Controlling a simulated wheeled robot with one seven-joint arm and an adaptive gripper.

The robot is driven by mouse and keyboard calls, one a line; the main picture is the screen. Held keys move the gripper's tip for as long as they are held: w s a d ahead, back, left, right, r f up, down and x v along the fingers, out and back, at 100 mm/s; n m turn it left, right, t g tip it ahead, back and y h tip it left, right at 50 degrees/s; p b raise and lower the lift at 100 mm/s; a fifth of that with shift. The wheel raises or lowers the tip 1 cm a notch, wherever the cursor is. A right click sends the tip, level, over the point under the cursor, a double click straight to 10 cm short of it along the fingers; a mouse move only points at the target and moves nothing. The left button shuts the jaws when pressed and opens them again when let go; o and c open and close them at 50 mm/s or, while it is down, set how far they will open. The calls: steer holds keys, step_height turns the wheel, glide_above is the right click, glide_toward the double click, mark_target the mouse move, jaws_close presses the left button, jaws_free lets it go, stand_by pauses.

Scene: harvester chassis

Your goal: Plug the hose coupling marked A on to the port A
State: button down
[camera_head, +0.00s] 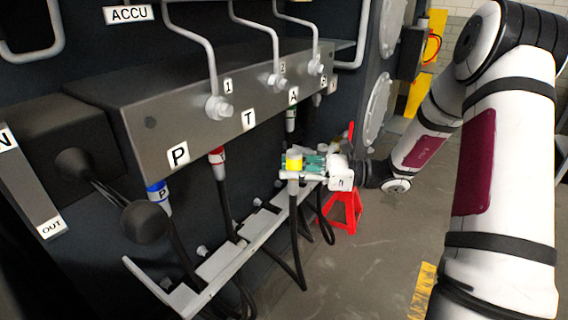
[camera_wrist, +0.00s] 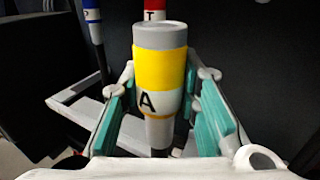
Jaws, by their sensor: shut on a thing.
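The hose coupling marked A (camera_wrist: 163,70) has a grey top, a yellow band and a black letter A on white. It stands roughly upright between the teal finger pads of my gripper (camera_wrist: 163,118), which is shut on it. In the head view the yellow-banded coupling (camera_head: 294,163) is at my gripper (camera_head: 305,165), below the grey manifold block (camera_head: 215,105). Its black hose (camera_head: 294,230) hangs down. The A label (camera_head: 293,96) is on the block's front face. The port A opening itself is not visible; the coupling is apart from the block.
A blue-banded coupling (camera_head: 158,196), a red-banded coupling (camera_head: 217,160) and a green-banded coupling (camera_head: 291,120) hang under the block. A pale rail (camera_head: 215,262) runs below them. A red stand (camera_head: 345,212) is on the floor behind.

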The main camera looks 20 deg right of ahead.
steer(key=shift+s+d+r, duration=0.15)
steer(key=shift+s+d, duration=0.05)
steer(key=shift+s, duration=0.1)
steer(key=w+d, duration=0.4)
steer(key=d, duration=0.1)
steer(key=shift+d, duration=0.3)
stand_by(0.3)
steer(key=shift+w, duration=0.1)
step_height(320, 180, down, 2)
steer(key=shift+f+b, duration=0.2)
steer(key=shift+b, duration=0.1)
stand_by(0.3)
